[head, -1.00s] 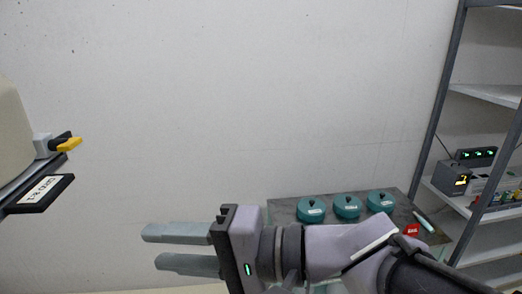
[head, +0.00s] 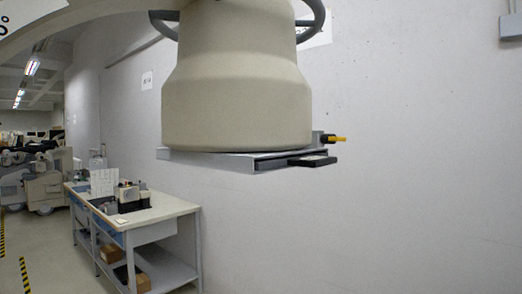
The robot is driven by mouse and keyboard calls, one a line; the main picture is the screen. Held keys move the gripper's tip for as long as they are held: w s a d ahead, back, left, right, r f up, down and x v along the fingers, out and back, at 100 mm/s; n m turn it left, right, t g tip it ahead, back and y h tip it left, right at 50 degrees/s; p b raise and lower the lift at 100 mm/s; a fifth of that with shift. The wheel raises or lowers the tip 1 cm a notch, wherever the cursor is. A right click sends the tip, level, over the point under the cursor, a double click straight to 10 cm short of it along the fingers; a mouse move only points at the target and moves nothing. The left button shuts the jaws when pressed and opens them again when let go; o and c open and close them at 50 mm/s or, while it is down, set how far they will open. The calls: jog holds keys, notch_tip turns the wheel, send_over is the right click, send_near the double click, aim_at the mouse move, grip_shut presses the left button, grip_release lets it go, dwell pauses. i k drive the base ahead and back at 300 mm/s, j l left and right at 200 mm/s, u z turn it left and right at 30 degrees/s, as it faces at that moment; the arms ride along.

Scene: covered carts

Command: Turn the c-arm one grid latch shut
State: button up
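The c-arm's big beige housing (head: 238,80) hangs in the upper middle of the head view. A flat grey grid holder (head: 215,157) is fixed under it, with a dark grid handle (head: 312,160) sticking out at its right end. The grid latch (head: 338,139), with a yellow tip on a dark and grey mount, sits just above that handle on the right side and points right. The label on the handle is too small to read from here. My gripper is out of the picture.
A workbench (head: 155,211) with devices on top and boxes on its lower shelf stands at the lower left. A plain wall (head: 420,150) fills the right side. Yellow-black floor tape (head: 25,275) and more equipment (head: 40,185) show at far left.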

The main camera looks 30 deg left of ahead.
aim_at(325, 138)
jog(key=u, duration=0.9)
